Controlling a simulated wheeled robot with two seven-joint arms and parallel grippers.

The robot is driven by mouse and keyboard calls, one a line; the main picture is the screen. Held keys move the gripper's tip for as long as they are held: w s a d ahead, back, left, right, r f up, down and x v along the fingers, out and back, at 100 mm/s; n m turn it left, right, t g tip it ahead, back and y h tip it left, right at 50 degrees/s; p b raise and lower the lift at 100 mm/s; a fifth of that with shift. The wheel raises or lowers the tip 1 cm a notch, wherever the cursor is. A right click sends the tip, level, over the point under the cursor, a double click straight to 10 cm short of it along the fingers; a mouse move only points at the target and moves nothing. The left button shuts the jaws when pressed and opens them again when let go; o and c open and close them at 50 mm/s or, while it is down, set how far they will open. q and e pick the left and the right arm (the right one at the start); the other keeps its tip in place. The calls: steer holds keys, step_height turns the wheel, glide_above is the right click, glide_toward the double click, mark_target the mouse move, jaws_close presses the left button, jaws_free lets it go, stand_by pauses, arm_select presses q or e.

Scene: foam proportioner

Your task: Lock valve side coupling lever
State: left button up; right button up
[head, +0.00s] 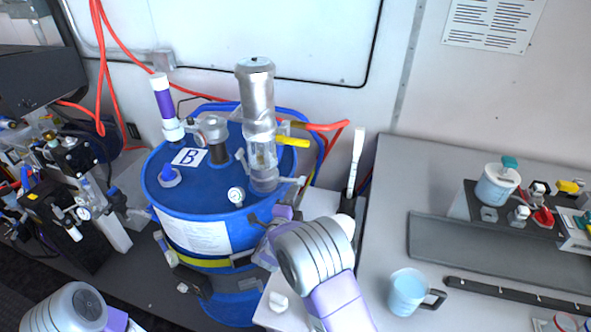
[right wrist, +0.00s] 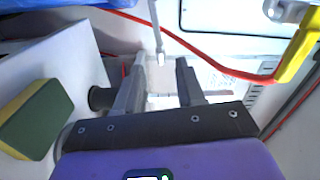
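The clear and metal proportioner cylinder (head: 258,110) stands upright on the blue drum (head: 215,190) marked B. A yellow valve handle (head: 292,141) sticks out to its right, and it shows at the upper right of the right wrist view (right wrist: 302,48). A thin grey coupling lever (right wrist: 155,28) hangs down in the right wrist view, its tip between or just beyond my fingertips; contact cannot be told. My right gripper (right wrist: 162,65) is open, beside the drum's right edge, mostly hidden by my own wrist in the head view. My left arm shows at the lower left; its gripper is out of view.
A red hose (right wrist: 220,75) runs behind the right fingers. A green and yellow sponge (right wrist: 38,118) lies at the left of the right wrist view. A light blue mug (head: 408,292) stands on the grey counter (head: 392,205) at right. Equipment crowds the far left.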

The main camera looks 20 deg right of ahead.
mark_target(301, 180)
steer(key=shift+x, duration=3.8)
jaws_close()
